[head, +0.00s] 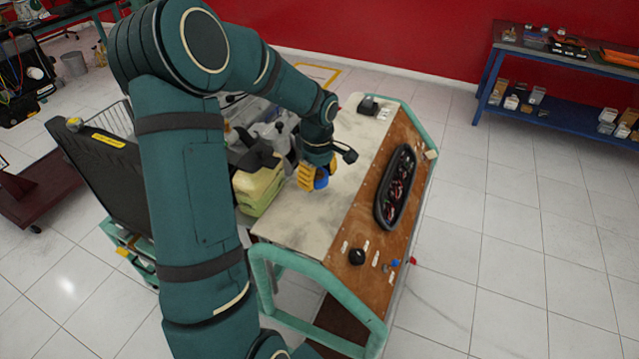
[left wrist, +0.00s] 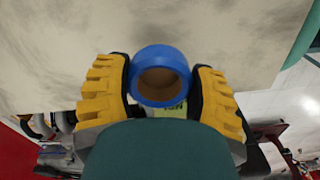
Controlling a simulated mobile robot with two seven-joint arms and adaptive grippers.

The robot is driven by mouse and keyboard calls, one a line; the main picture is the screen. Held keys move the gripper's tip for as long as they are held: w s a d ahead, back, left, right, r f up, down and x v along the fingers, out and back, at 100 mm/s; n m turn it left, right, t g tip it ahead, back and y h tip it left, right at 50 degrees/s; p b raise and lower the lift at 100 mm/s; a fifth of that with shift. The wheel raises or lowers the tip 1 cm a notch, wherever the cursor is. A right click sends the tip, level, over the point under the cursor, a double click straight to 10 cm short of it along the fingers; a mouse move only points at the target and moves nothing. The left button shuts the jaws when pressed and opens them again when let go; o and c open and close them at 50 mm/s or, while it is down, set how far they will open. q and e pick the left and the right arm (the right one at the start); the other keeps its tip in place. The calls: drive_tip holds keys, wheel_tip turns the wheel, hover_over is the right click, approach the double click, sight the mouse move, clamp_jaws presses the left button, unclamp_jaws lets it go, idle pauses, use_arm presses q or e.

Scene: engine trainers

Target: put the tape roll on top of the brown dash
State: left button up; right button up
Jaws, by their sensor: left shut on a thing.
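The blue tape roll (left wrist: 160,76) is held between the yellow fingers of my left gripper (left wrist: 160,88). Its brown core faces the camera in the left wrist view. In the head view the tape roll (head: 321,180) shows as a small blue patch beside the yellow fingers of the left gripper (head: 308,178), over the pale top of the engine trainer. The brown dash (head: 372,220) is the sloped wooden-looking panel to the right of the gripper, apart from the roll. My right gripper is not in view.
A dark oval gauge cluster (head: 396,187) fills the middle of the dash. A black knob (head: 357,257) and small switches sit at its near end. A dark box (head: 369,105) stands at the far end. The engine and a yellow-green block (head: 258,187) lie left of the gripper.

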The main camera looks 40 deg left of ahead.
sight(318, 180)
use_arm(q)
wheel_tip(318, 180, down, 4)
drive_tip(key=shift+r, duration=0.2)
drive_tip(key=shift+f, duration=0.25)
drive_tip(key=shift+f, duration=0.1)
drive_tip(key=o, duration=1.1)
drive_tip(key=shift+c, duration=0.2)
